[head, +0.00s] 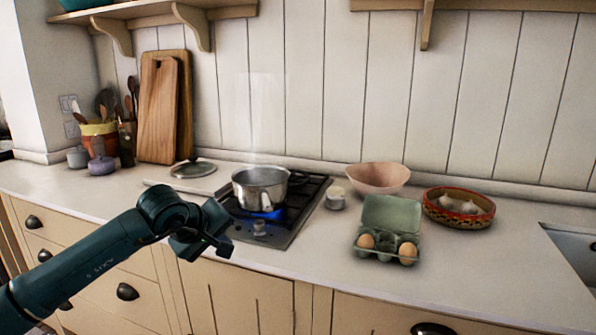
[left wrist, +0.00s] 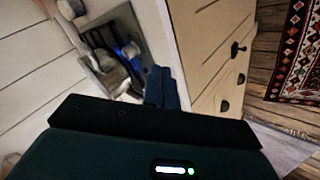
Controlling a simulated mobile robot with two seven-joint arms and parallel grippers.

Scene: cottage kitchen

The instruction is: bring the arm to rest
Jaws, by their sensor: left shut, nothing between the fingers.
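My left gripper (head: 222,241) is at the end of the dark teal arm that comes in from the left in the head view. It is in front of the counter edge, just left of the stove (head: 272,232). Its fingers (left wrist: 161,88) show closed together in the left wrist view, with nothing between them. A steel pot (head: 260,192) stands on the stove over a blue flame, with steam rising from it. The pot also shows, blurred, in the left wrist view (left wrist: 105,75). My right gripper is in neither view.
A green egg carton (head: 391,216) with eggs stands open right of the stove. Behind it are a pink bowl (head: 378,177) and a patterned dish (head: 458,209). A sink (head: 575,248) is at far right. A lid (head: 193,169) and cutting boards (head: 160,110) are left of the pot.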

